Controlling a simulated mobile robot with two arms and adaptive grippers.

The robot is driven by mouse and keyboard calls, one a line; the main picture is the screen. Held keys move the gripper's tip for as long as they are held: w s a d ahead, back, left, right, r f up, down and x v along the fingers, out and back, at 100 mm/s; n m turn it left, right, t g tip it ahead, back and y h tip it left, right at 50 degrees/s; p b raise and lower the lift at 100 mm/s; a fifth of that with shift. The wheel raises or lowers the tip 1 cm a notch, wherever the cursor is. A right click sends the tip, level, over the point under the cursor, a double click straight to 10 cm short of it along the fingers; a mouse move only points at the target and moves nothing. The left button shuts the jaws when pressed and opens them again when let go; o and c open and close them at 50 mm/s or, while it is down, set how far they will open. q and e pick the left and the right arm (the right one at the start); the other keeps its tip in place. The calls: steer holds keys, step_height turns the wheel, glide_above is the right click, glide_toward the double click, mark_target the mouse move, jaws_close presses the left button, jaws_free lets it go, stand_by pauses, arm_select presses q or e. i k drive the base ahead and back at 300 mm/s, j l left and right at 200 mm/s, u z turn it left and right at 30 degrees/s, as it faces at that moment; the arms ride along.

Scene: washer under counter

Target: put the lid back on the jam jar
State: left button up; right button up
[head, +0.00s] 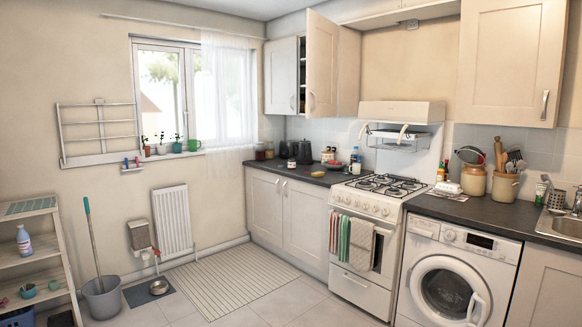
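A small dark jar with a pale label or band (292,164) stands on the left stretch of dark counter, near its front edge. A small flat dark-and-yellowish item (317,174) lies to its right on the same counter. It is too small to tell whether it is a lid. Two dark reddish jars (264,151) stand at the far left end of this counter, by the window. I cannot tell for sure which of these is the jam jar. Neither of my grippers is in view.
A white stove (365,228) stands right of that counter, with a washer (452,280) beyond it. One upper cupboard door (322,64) stands open above the counter. A striped mat (232,281) lies before the cabinets. A bucket with a mop (103,297) and a shelf stand left.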

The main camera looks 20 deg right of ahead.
mark_target(292, 162)
steer(key=i+z, duration=0.15)
steer(key=z, duration=0.2)
steer(key=i, duration=5.7)
steer(key=i+l, duration=0.1)
steer(key=i, duration=1.2)
steer(key=u, duration=0.45)
